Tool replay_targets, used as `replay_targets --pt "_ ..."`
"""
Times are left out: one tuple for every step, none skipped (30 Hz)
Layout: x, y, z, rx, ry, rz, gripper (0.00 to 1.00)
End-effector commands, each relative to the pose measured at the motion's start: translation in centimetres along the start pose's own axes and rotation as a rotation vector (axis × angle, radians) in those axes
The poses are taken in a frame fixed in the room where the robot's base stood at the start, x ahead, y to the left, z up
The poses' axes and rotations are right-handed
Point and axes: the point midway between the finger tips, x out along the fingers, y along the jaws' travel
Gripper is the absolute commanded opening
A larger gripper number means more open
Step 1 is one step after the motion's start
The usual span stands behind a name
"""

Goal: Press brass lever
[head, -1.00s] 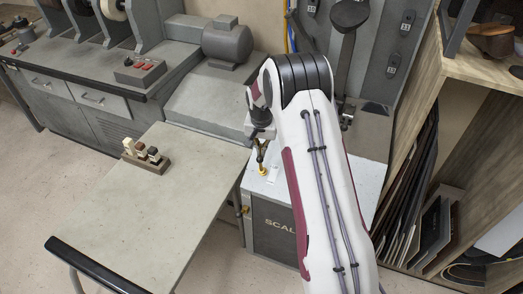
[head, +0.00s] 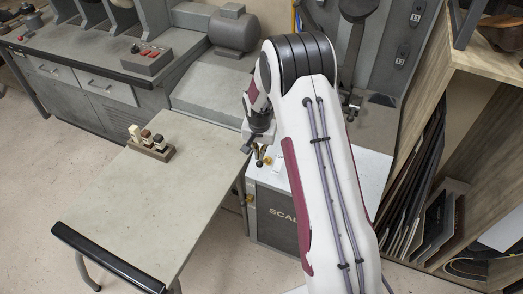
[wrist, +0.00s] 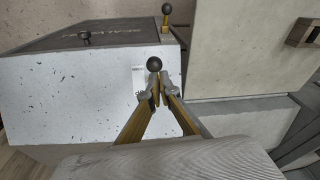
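A lever with a black ball knob (wrist: 154,64) stands on the pale top of the machine marked "SCAL". In the wrist view the knob shows just past my fingertips, and they hide its stem. A brass part (head: 267,160) shows on the machine top beside my fingers in the head view. My gripper (wrist: 158,80) points at this spot, its two brass-coloured fingers nearly meeting at the tips. It also shows in the head view (head: 259,161). I cannot tell whether it touches the knob.
Another black-ball lever with a brass base (wrist: 166,20) is at the machine's corner. A dark knob (wrist: 84,36) is on its front. A grey table (head: 140,205) beside it bears a block with several small pegs (head: 151,148). Shelving stands at the right.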

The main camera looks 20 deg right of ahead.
Motion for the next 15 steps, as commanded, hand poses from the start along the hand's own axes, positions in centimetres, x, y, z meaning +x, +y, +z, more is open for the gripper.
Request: replay_targets --pt "0.6 0.1 1.2 -0.001 -0.022 0.009 0.00" --pt "0.7 0.1 1.4 -0.001 -0.024 0.010 0.00" --pt "0.9 0.1 1.6 -0.001 -0.026 0.011 0.00" --pt "0.9 0.1 1.8 -0.001 -0.028 0.012 0.00" --pt "1.0 0.1 1.9 -0.001 -0.030 0.012 0.00" --pt "1.1 0.1 2.1 -0.001 -0.031 0.013 0.00" --pt "1.1 0.1 2.1 -0.001 -0.033 0.014 0.00" --pt "1.2 0.1 2.2 -0.001 -0.033 0.014 0.00" --pt "1.2 0.1 2.3 -0.001 -0.034 0.014 0.00" --pt "1.2 0.0 2.3 -0.001 -0.034 0.013 0.00" --pt "1.2 0.0 2.3 -0.001 -0.034 0.013 0.00" --pt "1.2 0.0 2.3 0.000 -0.034 0.013 0.00" --pt "1.2 0.0 2.3 0.000 -0.034 0.013 0.00" --pt "1.2 0.0 2.3 0.000 -0.034 0.013 0.00" --pt "1.2 0.0 2.3 0.000 -0.034 0.013 0.00"
